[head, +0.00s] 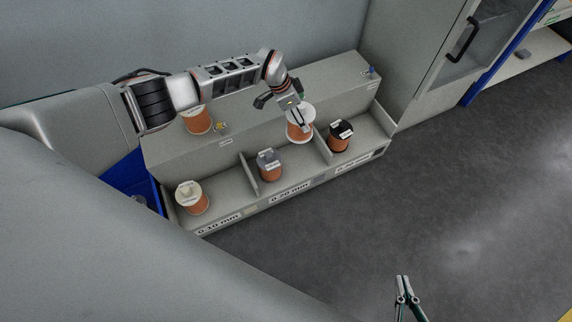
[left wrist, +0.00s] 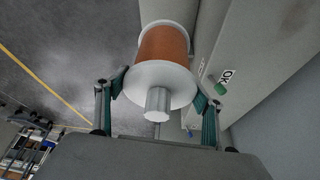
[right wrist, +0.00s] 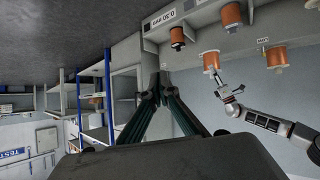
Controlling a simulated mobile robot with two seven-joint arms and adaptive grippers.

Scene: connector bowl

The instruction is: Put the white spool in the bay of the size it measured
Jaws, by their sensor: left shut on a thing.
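The white spool (head: 300,124), wound with copper wire, is in my left gripper (head: 291,104), above the back of the middle bay near its right divider. The left wrist view shows the spool (left wrist: 164,72) between the two fingers, its hub toward the camera. The bay unit (head: 290,190) has three bays; the left label reads 0.10 mm and the middle 0.20 mm. The right label is clearer in the right wrist view and seems to read 0.30 mm. My right gripper (head: 404,285) is shut and empty, away from the unit over the floor.
A cream-topped spool (head: 192,197) stands in the left bay, a grey-topped one (head: 269,165) in the middle and a black-topped one (head: 341,136) in the right. Another spool (head: 197,121) stands on the upper ledge. A cabinet (head: 430,70) stands right of the unit.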

